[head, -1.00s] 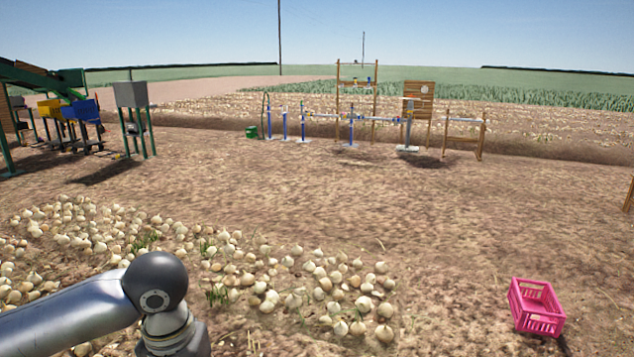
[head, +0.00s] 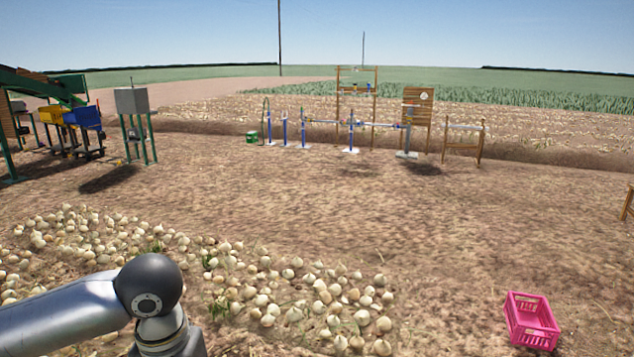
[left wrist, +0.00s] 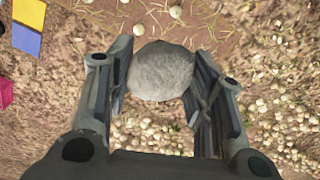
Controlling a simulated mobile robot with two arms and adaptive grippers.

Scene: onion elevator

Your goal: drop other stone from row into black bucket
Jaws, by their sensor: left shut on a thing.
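My left gripper (left wrist: 160,95) is shut on a rough grey stone (left wrist: 161,71) in the left wrist view. The stone sits between the two fingers, above ground strewn with onions. In the head view my left arm comes in at the lower left, and its fingers and the stone are out of the picture. A row of pale onions (head: 268,298) lies on the soil beside and beyond that arm. I cannot make out a black bucket in either view. My right gripper is not in view.
A pink crate (head: 531,321) stands on the soil at the lower right. Yellow (head: 52,112) and blue (head: 83,116) bins and a grey box on green legs (head: 131,99) stand at the far left. Posts and wooden frames stand farther back. The middle ground is open soil.

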